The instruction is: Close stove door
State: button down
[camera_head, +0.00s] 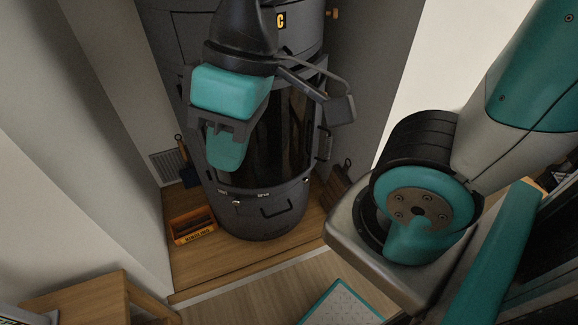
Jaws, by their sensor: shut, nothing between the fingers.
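The stove (270,221) is a dark grey, rounded body standing in a corner alcove at the centre of the head view. Its door (286,130) has a dark, glossy pane, with a black handle (326,145) at the right side. I cannot tell for sure whether the door is flush or ajar, as my arm hides its upper left part. My gripper (223,165) has a teal body and teal fingers and points down in front of the door's left part. The fingers are shut and empty. I cannot tell whether they touch the door.
A dark shovel (188,172) leans by a wall vent (167,166). A wooden stool or table (85,298) stands at lower left. Grey walls close in both sides.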

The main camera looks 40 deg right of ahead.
aim_at(283, 148)
jog(key=u, duration=0.25)
jog(key=k, duration=0.65)
jog(key=z, duration=0.95)
